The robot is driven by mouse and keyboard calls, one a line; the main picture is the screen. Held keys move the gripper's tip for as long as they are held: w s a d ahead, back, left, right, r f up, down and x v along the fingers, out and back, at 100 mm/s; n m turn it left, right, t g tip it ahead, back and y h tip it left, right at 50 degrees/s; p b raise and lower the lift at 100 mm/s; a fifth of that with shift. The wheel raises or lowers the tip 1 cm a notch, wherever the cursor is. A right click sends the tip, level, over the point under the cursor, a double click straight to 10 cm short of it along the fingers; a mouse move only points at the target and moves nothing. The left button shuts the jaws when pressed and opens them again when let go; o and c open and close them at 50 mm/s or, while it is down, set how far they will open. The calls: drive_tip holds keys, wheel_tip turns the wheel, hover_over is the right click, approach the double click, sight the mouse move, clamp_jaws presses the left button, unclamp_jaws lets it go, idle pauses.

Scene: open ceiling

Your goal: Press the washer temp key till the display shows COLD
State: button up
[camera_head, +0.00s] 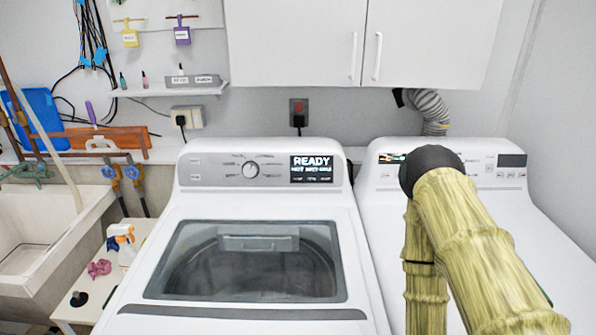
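The white top-load washer (138,262) stands in the middle, its glass lid shut. Its grey control panel (218,172) is at the back, with a round dial (250,170) in the middle. The black display (312,168) right of the dial reads READY in large letters. A smaller line below it is too small to read surely. Small marks or keys sit at the panel's left and along the display's bottom; I cannot tell which is the temp key. My arm is at the right, bent at a black joint; my gripper is not in view.
A second white machine (376,225) stands close to the washer's right, partly behind my arm. White cabinets (300,40) hang above. The space above the washer lid is clear.

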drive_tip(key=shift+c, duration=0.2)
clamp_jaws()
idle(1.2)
